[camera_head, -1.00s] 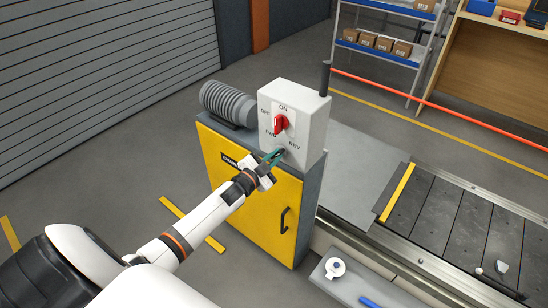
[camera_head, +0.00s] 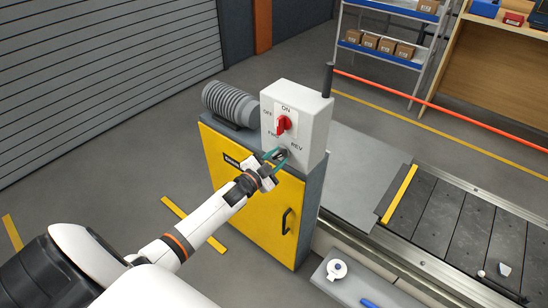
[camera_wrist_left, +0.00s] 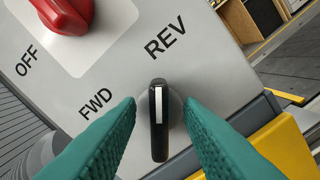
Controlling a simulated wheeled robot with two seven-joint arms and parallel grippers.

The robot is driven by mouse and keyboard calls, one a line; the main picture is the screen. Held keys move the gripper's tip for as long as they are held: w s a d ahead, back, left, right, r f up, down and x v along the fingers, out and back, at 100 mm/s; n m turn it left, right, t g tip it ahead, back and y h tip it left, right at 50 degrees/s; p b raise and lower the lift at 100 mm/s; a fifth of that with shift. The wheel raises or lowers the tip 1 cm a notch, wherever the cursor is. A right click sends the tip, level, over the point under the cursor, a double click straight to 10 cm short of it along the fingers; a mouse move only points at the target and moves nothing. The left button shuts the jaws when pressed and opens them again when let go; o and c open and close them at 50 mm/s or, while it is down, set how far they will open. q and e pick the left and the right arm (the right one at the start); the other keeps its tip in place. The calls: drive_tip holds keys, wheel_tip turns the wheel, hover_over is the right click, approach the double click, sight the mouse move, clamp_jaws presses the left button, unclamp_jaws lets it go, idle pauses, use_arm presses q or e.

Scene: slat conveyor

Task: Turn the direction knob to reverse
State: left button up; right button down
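The direction knob (camera_wrist_left: 158,122) is a black bar with a white line, low on the grey control box (camera_head: 312,112). In the left wrist view the white line points up toward the REV label (camera_wrist_left: 166,38), with FWD (camera_wrist_left: 95,103) off to the left. My left gripper (camera_head: 277,155) is at the knob in the head view. In the left wrist view its green fingers (camera_wrist_left: 160,112) are open, one on each side of the knob, with a gap on both sides. In the head view the knob is largely hidden by the fingers. My right gripper is not in view.
A red rotary switch (camera_head: 284,124) sits above the knob on the same box. The slat conveyor (camera_head: 455,225) runs off to the right. A grey tray (camera_head: 350,291) is in front.

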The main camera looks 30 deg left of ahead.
use_arm(q)
drive_tip(key=s+b, duration=0.1)
drive_tip(key=s, duration=1.1)
drive_tip(key=shift+a, duration=0.45)
